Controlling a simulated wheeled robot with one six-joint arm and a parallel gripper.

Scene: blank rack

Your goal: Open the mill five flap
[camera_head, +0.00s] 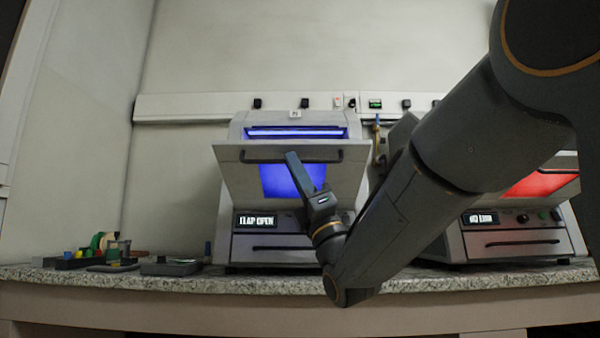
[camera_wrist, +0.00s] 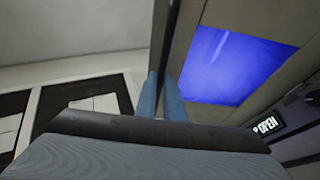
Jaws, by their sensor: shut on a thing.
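The mill (camera_head: 240,132) with blue-lit insides stands at the middle of the counter. Its small top label is too small to read surely. Its grey flap (camera_head: 230,152) is swung up and outward, with the blue-lit opening (camera_head: 280,182) showing below it. The display (camera_head: 254,220) reads "FLAP OPEN"; "OPEN" also shows in the wrist view (camera_wrist: 265,125). My gripper (camera_head: 292,157) is shut on the flap's dark handle (camera_head: 325,159). In the wrist view the blue fingers (camera_wrist: 160,95) close on the thin dark handle; the exact contact is partly hidden.
A second mill (camera_head: 495,243) with red light stands at the right, partly hidden by my arm. Small coloured items (camera_head: 105,247) and a grey box (camera_head: 170,266) lie on the granite counter (camera_head: 150,284) at left. A socket rail (camera_head: 180,107) runs along the wall.

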